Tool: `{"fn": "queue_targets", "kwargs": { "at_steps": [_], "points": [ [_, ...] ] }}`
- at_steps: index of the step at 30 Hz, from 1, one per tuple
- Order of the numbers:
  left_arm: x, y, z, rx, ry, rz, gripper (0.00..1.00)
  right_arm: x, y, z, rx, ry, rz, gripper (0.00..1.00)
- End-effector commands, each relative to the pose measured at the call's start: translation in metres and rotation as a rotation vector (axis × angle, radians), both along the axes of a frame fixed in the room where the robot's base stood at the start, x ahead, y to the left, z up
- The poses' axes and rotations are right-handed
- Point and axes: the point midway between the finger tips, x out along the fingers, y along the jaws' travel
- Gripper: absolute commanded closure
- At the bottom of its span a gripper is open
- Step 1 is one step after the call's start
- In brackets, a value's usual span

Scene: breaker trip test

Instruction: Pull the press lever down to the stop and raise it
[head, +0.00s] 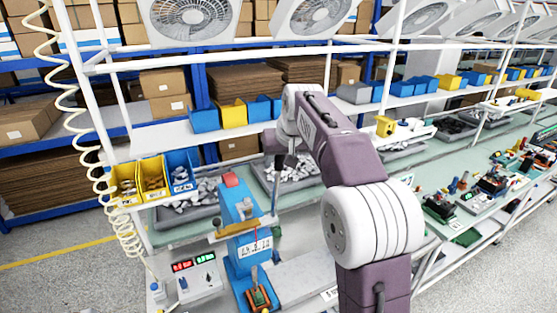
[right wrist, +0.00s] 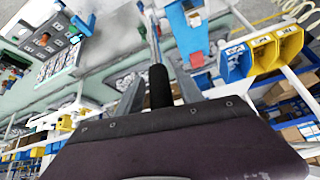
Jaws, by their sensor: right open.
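The blue press (head: 243,225) with a red top stands on the bench in the middle of the head view; its blue body also shows in the right wrist view (right wrist: 194,38). The press lever is a thin metal rod with a black grip (right wrist: 160,88), pointing toward my wrist camera. My right gripper (head: 281,146) is up beside the press top, in part hidden by its own arm. In the right wrist view the open fingers of this gripper (right wrist: 160,78) stand on either side of the black grip; contact cannot be told. My left gripper is not in view.
A control box with red and green displays (head: 194,277) sits left of the press. Yellow and blue bins (head: 152,182) stand behind it. Trays of metal parts (head: 187,211) lie on the green bench. A white shelf rail (head: 230,130) with more bins runs behind.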

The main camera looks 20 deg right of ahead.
Motion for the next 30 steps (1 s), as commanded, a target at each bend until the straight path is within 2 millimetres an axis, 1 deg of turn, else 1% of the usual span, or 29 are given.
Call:
{"fn": "queue_targets", "kwargs": {
  "at_steps": [8, 10, 13, 16, 18, 21, 25, 30],
  "points": [
    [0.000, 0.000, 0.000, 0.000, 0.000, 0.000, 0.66, 0.000, 0.000, 0.000, -0.002, 0.000, 0.001, 0.53],
    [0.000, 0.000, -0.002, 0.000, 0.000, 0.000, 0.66, -0.002, 0.000, 0.003, -0.002, -0.003, 0.001, 0.53],
    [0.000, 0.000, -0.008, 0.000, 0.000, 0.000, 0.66, -0.011, 0.000, 0.015, -0.003, -0.006, 0.001, 0.53],
    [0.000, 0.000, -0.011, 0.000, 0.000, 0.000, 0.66, -0.024, 0.001, 0.035, -0.003, -0.007, 0.001, 0.53],
    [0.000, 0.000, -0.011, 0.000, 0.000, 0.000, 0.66, -0.033, 0.002, 0.049, -0.002, -0.007, 0.000, 0.53],
    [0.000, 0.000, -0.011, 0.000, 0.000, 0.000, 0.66, -0.043, 0.003, 0.065, -0.002, -0.004, 0.000, 0.53],
    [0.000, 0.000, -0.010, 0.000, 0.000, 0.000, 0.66, -0.050, 0.003, 0.074, -0.002, -0.003, 0.000, 0.53],
    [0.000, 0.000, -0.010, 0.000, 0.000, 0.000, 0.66, -0.052, 0.004, 0.076, -0.001, 0.000, 0.000, 0.53]
  ]
}}
